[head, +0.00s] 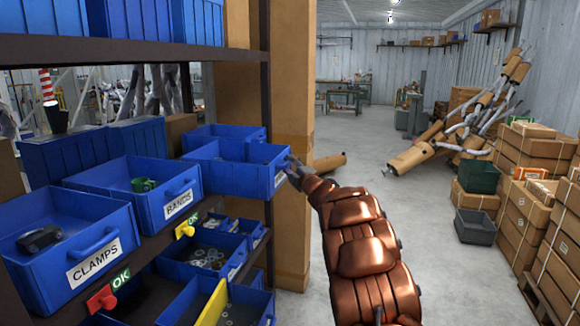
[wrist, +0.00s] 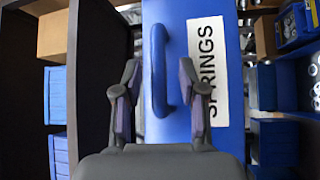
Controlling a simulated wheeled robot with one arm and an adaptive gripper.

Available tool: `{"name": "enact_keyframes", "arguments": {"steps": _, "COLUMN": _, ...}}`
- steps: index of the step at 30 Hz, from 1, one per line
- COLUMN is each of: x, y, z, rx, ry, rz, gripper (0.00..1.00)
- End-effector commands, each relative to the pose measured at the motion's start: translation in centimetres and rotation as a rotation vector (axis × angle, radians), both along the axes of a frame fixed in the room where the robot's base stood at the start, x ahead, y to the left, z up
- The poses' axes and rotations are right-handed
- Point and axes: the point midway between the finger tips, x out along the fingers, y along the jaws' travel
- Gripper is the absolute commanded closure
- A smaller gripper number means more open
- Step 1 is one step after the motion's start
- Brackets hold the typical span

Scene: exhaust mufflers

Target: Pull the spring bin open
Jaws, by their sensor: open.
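The blue spring bin (head: 228,172) sits on the upper shelf row at the right end, beside the post, in the head view. In the wrist view its blue front (wrist: 180,25) carries a white label reading SPRINGS (wrist: 208,60). Its curved blue handle (wrist: 157,65) stands upright in that picture, between my two fingers. My gripper (wrist: 159,82) is open, one finger on each side of the handle, with gaps showing. In the head view my gripper (head: 293,171) is at the bin's front, and the handle is hidden there.
The bands bin (head: 150,205) and clamps bin (head: 75,260) stand to the left on the same shelf. Lower bins with small parts sit below. A brown post (head: 293,120) rises just behind my gripper. The floor (head: 400,215) to the right is clear, with stacked boxes (head: 525,160) beyond.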

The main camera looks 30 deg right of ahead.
Motion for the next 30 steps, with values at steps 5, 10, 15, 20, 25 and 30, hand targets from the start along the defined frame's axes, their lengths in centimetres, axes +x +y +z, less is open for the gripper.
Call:
{"name": "enact_keyframes", "arguments": {"steps": 5, "x": -1.6, "y": 0.2, "z": 0.1, "rx": -0.004, "ry": -0.003, "rz": 0.001, "gripper": 0.59}}
{"name": "enact_keyframes", "arguments": {"steps": 10, "x": -3.5, "y": 0.3, "z": -0.4, "rx": -0.001, "ry": 0.0, "rz": -0.001, "gripper": 0.59}}
{"name": "enact_keyframes", "arguments": {"steps": 15, "x": -5.5, "y": 0.5, "z": -0.6, "rx": -0.002, "ry": -0.002, "rz": -0.002, "gripper": 0.59}}
{"name": "enact_keyframes", "arguments": {"steps": 20, "x": -7.5, "y": 0.7, "z": -1.0, "rx": 0.0, "ry": 0.0, "rz": -0.001, "gripper": 0.59}}
{"name": "enact_keyframes", "arguments": {"steps": 25, "x": -9.4, "y": 0.9, "z": -1.2, "rx": -0.002, "ry": -0.001, "rz": -0.001, "gripper": 0.59}}
{"name": "enact_keyframes", "arguments": {"steps": 30, "x": -10.7, "y": 1.1, "z": -1.4, "rx": -0.001, "ry": -0.002, "rz": 0.0, "gripper": 0.59}}
